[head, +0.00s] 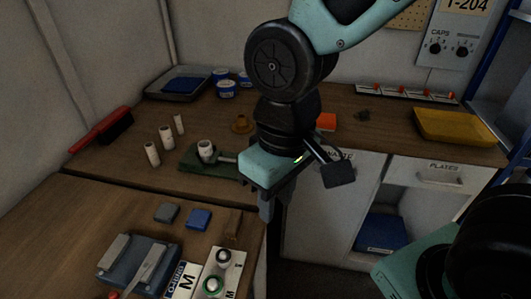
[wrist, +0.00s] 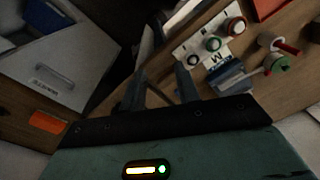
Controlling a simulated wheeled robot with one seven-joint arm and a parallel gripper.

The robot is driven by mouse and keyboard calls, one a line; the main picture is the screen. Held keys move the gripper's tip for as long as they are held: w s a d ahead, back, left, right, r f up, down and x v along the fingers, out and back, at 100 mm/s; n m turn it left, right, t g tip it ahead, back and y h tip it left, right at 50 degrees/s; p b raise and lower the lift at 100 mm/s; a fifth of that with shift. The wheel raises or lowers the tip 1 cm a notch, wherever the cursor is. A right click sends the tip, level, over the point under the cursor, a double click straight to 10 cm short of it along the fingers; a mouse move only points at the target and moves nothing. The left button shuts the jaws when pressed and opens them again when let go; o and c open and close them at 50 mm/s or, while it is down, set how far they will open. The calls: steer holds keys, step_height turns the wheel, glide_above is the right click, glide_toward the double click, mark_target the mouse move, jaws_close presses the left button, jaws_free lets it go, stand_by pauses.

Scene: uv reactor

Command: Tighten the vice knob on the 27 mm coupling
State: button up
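The small green vice (head: 192,160) stands on the wooden bench left of my gripper in the head view. A white coupling (head: 205,147) sits upright in it. A pale screw bar (head: 228,160) runs from the vice to the right, and its knob end is hidden behind my wrist, so I cannot make out the knob. My gripper (head: 266,208) points down, right of the vice and nearer the camera. In the wrist view my gripper (wrist: 159,86) shows two fingers apart with nothing held between them. I cannot identify the vice in the wrist view.
A white ring holder (head: 222,270), grey block (head: 166,213) and blue block (head: 198,219) lie on the front bench. A yellow tray (head: 450,126) is far right. An open gap lies between the bench and cabinets.

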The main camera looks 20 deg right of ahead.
steer(key=w+d+r+m+p, duration=0.2)
steer(key=w+d+m, duration=0.3)
steer(key=w, duration=0.7)
steer(key=w+d+r+m+p, duration=0.1)
steer(key=w+d+r+m, duration=0.15)
steer(key=w+m, duration=0.7)
steer(key=f, duration=0.5)
steer(key=w+f+n+p, duration=0.1)
steer(key=f, duration=0.5)
steer(key=w+f+n+p, duration=0.1)
steer(key=f, duration=0.5)
steer(key=shift+a+f+h, duration=0.1)
steer(key=shift+a+h, duration=0.15)
steer(key=shift+h, duration=0.05)
jaws_close()
